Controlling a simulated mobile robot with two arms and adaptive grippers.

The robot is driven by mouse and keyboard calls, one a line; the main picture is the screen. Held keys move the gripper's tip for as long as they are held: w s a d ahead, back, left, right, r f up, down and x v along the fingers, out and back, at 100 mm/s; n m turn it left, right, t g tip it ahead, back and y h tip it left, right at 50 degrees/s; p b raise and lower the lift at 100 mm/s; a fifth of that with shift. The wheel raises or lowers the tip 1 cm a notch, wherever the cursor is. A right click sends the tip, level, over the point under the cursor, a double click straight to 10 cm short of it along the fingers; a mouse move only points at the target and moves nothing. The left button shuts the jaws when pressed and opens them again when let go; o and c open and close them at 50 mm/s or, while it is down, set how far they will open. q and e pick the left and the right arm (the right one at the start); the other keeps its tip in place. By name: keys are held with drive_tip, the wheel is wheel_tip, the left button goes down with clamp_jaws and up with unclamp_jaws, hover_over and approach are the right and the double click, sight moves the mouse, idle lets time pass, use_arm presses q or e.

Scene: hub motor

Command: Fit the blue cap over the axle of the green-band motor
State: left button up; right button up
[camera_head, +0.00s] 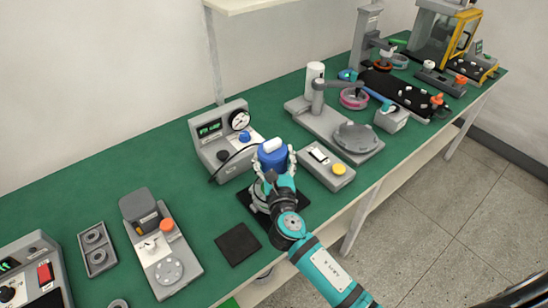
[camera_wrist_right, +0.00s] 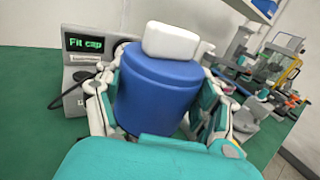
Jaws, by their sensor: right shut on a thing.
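The blue cap (camera_head: 272,159), with a white block-shaped top, is held upright by my right gripper (camera_head: 275,170). It also fills the middle of the right wrist view (camera_wrist_right: 158,92), with white fingers on both sides of it. Below it in the head view, a grey round part (camera_head: 258,197) stands on a black mat (camera_head: 245,196), mostly hidden by my gripper and arm. I see no green band on it, and I cannot tell whether the cap touches it. My left gripper is not in view.
A gauge box (camera_head: 222,142) stands close behind the cap; its screen reads "Fit cap" in the wrist view. A grey box with a yellow button (camera_head: 326,167) is close on the right. A second black mat (camera_head: 238,244) lies bare at the front left.

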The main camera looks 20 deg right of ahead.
drive_tip(key=shift+f, duration=0.55)
drive_tip(key=shift+w+f+b, duration=0.1)
drive_tip(key=shift+f+b, duration=0.1)
drive_tip(key=shift+b, duration=0.2)
drive_tip(key=shift+f+b, duration=0.7)
drive_tip(key=shift+f, duration=0.35)
drive_tip(key=shift+f+b, duration=0.25)
drive_tip(key=shift+b, duration=0.15)
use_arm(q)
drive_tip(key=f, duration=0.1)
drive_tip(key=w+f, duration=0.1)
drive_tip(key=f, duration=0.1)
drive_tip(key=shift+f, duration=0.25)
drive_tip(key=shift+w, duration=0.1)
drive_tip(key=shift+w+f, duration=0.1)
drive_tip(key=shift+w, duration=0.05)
use_arm(e)
drive_tip(key=shift+f, duration=0.1)
